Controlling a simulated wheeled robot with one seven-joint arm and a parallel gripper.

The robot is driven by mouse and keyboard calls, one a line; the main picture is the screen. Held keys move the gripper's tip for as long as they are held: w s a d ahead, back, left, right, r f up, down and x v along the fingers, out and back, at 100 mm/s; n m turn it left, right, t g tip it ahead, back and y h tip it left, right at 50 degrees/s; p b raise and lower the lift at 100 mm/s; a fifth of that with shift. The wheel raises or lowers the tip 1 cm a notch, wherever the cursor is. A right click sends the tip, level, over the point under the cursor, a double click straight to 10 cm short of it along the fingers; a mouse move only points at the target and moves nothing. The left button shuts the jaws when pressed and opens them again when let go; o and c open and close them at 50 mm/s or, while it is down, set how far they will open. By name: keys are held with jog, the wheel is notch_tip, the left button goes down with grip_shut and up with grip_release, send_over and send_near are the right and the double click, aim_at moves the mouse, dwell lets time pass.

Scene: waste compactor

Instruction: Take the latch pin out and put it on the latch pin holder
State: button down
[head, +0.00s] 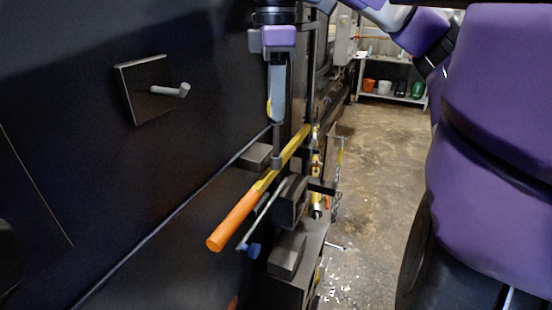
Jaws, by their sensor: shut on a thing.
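My gripper (276,118) points down in the upper middle of the head view, over a yellow bar with an orange handle. It is shut on the grey latch pin (277,150), which is upright below the fingertips. The pin's lower end meets the yellow bar; I cannot tell how deep it sits there. The latch pin holder (137,100) is a dark square plate with a light hook, fixed to the dark wall to the left of my gripper. The hook is empty.
The bar's orange handle (233,221) sticks out toward the lower left. Dark blocks (288,257) and a blue-ended rod (252,250) are below it. A shelf (391,97) with buckets stands at the back. The concrete floor (375,180) to the right is mostly clear.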

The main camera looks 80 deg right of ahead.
jog(key=shift+r, duration=2.4)
